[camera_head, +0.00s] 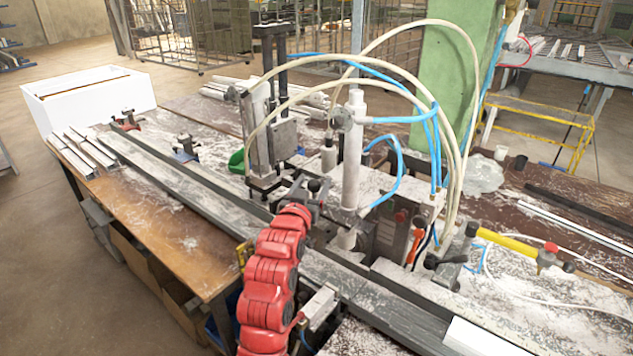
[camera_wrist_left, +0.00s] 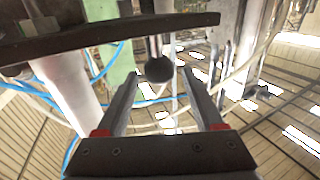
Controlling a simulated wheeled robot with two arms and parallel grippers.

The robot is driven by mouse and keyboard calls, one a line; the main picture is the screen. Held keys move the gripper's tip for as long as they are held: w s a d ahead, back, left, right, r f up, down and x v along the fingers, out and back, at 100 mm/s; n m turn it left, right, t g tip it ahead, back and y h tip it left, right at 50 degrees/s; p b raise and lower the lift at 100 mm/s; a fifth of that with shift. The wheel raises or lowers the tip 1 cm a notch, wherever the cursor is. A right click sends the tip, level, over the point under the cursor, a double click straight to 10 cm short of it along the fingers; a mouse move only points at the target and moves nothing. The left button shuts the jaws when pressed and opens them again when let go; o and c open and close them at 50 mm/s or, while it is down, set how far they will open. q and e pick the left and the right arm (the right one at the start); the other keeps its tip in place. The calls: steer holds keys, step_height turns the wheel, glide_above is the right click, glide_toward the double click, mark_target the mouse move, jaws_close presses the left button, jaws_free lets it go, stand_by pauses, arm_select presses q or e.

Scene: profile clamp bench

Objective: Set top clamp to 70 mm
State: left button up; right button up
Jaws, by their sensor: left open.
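The clamp machine (camera_head: 352,150) stands in the middle of the bench, with a pale vertical cylinder and hoses. In the wrist view a round black knob (camera_wrist_left: 159,69) on a short rod hangs under a dark bar (camera_wrist_left: 110,30). My left gripper (camera_wrist_left: 157,84) is open, its two fingers on either side of the knob in that view, with gaps to both; I cannot tell how deep the knob sits between them. In the head view my left gripper (camera_head: 308,187) is at the machine's near side, its fingertips hard to make out. No scale reading is legible. My right gripper is not in view.
A long dark rail (camera_head: 185,175) runs across the bench (camera_head: 170,205). Beige and blue hoses (camera_head: 432,110) arch over the machine. A yellow-handled tool (camera_head: 510,243) lies at the right. A white box (camera_head: 88,98) stands at the far left. A green pillar (camera_head: 445,70) rises behind.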

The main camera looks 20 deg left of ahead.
arm_select(q)
steer(key=s+p, duration=0.8)
steer(key=s, duration=0.5)
steer(key=shift+d, duration=0.3)
